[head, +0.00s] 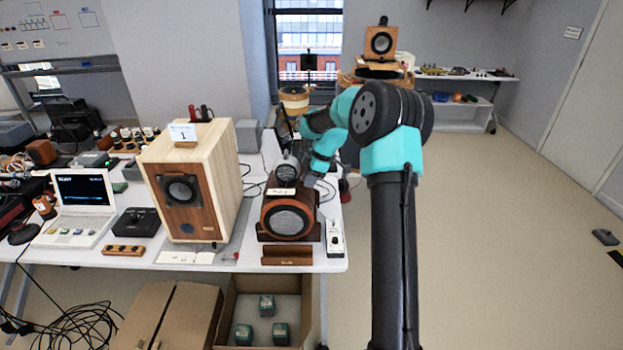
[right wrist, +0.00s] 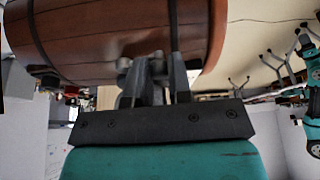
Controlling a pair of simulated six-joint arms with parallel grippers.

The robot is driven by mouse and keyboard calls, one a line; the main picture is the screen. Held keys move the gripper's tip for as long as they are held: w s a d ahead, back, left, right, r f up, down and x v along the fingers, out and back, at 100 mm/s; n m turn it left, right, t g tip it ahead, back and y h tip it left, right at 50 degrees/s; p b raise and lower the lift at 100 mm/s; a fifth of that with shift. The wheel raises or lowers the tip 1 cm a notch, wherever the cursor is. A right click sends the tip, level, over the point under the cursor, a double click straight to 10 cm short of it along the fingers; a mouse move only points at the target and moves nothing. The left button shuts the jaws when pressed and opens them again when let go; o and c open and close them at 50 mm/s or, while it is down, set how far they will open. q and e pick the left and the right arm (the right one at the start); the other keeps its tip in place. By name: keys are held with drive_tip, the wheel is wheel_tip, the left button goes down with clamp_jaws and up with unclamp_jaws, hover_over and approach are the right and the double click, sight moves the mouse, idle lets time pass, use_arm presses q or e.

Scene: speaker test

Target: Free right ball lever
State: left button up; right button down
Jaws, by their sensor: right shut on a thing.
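A round-fronted wooden speaker (head: 268,220) sits on a dark base near the table's right end. In the right wrist view its barrel-shaped wooden body (right wrist: 100,35) with dark bands fills the top. My right gripper (head: 312,180) is at the speaker's right side, partly hidden by my own arm. In the right wrist view the gripper (right wrist: 155,85) is shut on a small grey metal lever (right wrist: 156,65) at the barrel's underside as pictured. The lever's ball end is hard to make out between the fingers. My left gripper is not in view.
A larger box speaker (head: 221,175) with a number card stands to the left. A white control strip (head: 335,238) lies right of the round speaker, and a wooden block (head: 287,255) lies in front. A laptop (head: 82,200) is farther left.

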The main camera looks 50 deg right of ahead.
drive_tip(key=shift+w+a+m, duration=0.1)
drive_tip(key=shift+a+m, duration=0.1)
drive_tip(key=shift+m, duration=0.3)
drive_tip(key=c, duration=1)
unclamp_jaws()
drive_tip(key=shift+c, duration=0.2)
drive_tip(key=shift+r, duration=0.1)
drive_tip(key=v, duration=1.7)
drive_tip(key=shift+s+a, duration=0.25)
drive_tip(key=shift+s, duration=0.1)
